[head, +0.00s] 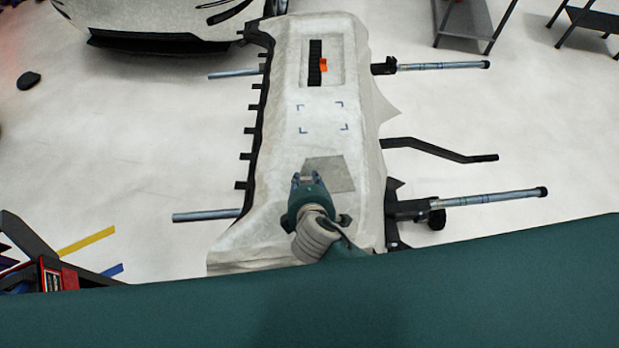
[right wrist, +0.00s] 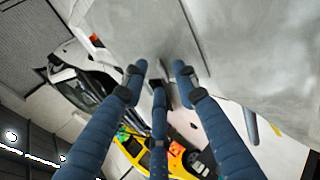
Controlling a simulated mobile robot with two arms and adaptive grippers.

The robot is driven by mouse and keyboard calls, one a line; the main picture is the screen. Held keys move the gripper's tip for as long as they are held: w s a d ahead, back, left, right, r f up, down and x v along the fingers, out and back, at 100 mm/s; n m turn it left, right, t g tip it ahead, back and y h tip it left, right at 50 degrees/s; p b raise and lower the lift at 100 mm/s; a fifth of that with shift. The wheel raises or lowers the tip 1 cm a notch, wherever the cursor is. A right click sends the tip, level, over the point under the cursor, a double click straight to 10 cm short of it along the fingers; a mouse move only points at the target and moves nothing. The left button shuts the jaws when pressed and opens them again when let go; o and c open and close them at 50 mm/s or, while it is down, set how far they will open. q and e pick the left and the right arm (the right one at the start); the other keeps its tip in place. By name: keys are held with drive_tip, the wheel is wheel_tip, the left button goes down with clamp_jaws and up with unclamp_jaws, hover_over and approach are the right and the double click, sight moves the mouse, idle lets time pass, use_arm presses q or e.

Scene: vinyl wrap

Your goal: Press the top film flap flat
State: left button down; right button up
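The long panel (head: 283,190) is covered in whitish film and lies on a stand in the head view. A pointed piece of film (head: 390,110) sticks out from its right edge; I cannot tell whether this is the top flap. A greyer square patch (head: 340,178) lies on the near part of the film. My right gripper (head: 307,177) is over the panel just left of that patch. Its fingers are apart with nothing between them, as the right wrist view (right wrist: 159,72) also shows. I cannot tell whether it touches the film. My left gripper is not in view.
Blue corner marks (head: 304,129) frame a spot mid-panel. A recess beyond holds a black strip with an orange piece (head: 323,65). Stand bars (head: 470,200) stick out on both sides. A car (head: 160,20) stands at the back left; a red box (head: 62,277) is at lower left.

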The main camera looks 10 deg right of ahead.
drive_tip(key=shift+w+f, duration=0.2)
drive_tip(key=shift+w, duration=0.05)
drive_tip(key=shift+c, duration=0.8)
clamp_jaws()
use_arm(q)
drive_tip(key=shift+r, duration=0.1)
